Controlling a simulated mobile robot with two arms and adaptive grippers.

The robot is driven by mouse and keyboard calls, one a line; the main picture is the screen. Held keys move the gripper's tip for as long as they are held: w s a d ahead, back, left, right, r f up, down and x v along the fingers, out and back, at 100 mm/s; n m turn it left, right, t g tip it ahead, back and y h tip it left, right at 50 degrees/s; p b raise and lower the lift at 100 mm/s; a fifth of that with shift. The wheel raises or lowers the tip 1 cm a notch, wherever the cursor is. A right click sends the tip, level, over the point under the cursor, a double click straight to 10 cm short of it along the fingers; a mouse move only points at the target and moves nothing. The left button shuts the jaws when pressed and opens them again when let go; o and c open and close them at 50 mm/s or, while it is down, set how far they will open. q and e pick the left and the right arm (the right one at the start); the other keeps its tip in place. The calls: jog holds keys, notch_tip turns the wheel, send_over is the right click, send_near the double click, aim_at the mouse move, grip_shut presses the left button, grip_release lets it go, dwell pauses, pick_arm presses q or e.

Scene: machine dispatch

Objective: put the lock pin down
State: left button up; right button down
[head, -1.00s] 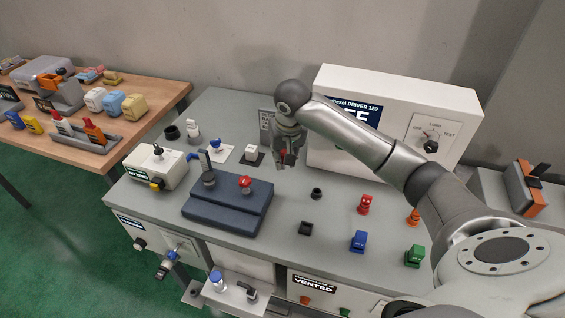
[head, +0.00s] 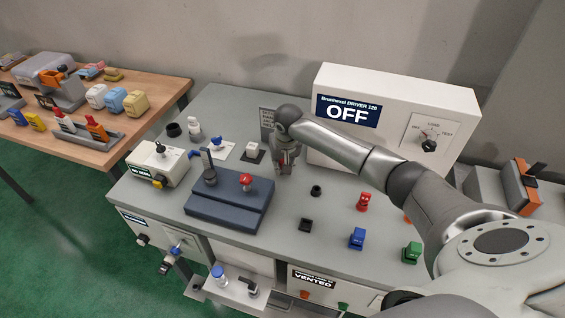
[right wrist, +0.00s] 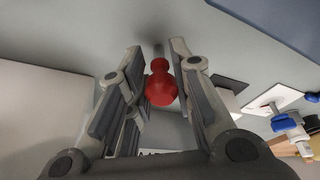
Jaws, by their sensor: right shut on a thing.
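My right gripper (head: 284,169) is low over the grey bench, in front of the white driver cabinet. It is shut on the lock pin, a red round-knobbed piece. In the right wrist view the pin's red knob (right wrist: 161,88) sits between the two fingers (right wrist: 155,48), with a short grey shaft beyond it. In the head view the fingers hide most of the pin. I cannot tell whether its tip touches the bench top. My left gripper is not in view.
The white cabinet (head: 400,97) reading OFF stands right behind the gripper. A dark blue block (head: 225,215) with a red knob and grey post lies front left. Red, blue and green pieces stand at right.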

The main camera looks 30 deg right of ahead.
jog(key=shift+f, duration=0.1)
jog(key=c, duration=1.3)
grip_release()
jog(key=b+v, duration=0.1)
jog(key=v, duration=1.1)
jog(key=shift+s+a+b, duration=0.1)
jog(key=shift+b, duration=0.3)
